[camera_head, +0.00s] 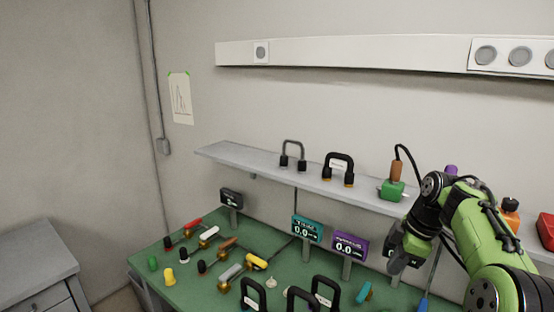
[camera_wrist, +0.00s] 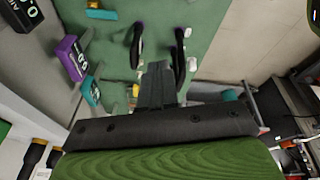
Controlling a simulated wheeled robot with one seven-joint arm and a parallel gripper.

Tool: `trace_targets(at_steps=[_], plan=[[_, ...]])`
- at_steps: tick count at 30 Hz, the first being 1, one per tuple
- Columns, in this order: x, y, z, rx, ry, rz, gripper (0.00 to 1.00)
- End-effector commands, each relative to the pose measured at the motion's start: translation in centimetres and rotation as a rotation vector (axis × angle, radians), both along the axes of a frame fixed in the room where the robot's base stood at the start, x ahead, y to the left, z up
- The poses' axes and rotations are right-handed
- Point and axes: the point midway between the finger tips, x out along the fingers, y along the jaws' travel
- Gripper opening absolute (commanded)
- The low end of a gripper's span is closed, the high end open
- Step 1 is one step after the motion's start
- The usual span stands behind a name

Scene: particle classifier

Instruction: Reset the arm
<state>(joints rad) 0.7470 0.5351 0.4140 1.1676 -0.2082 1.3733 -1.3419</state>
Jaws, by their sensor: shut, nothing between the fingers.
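My green and black arm comes in from the right in the head view. My gripper (camera_head: 397,262) hangs over the right part of the green table (camera_head: 205,262), beside the purple display. In the wrist view my gripper (camera_wrist: 158,70) is shut, with its dark fingers together and nothing between them. Beyond the fingers lie the green table top (camera_wrist: 205,20) and black handles (camera_wrist: 179,50). The exact height of the fingertips above the table is hard to tell.
A grey shelf (camera_head: 262,163) on the back wall holds black handles and a green block (camera_head: 391,190). Teal (camera_head: 307,229) and purple (camera_head: 349,245) displays stand close left of my gripper. Several knobs and valves cover the left table. Black handles (camera_head: 325,291) stand at the front.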

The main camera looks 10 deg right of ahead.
Motion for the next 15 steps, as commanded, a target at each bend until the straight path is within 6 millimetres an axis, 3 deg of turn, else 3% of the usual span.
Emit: trace_targets(at_steps=[1, 6, 10, 15], plan=[[-1.0, 2.6, 1.2, -0.029, 0.01, -0.048, 0.0], [-5.5, 9.0, 3.6, -0.086, 0.009, -0.278, 0.0], [-10.1, 12.5, 4.4, -0.094, -0.026, -0.472, 0.0], [-16.8, 15.3, 4.0, -0.037, -0.097, -0.728, 0.0]])
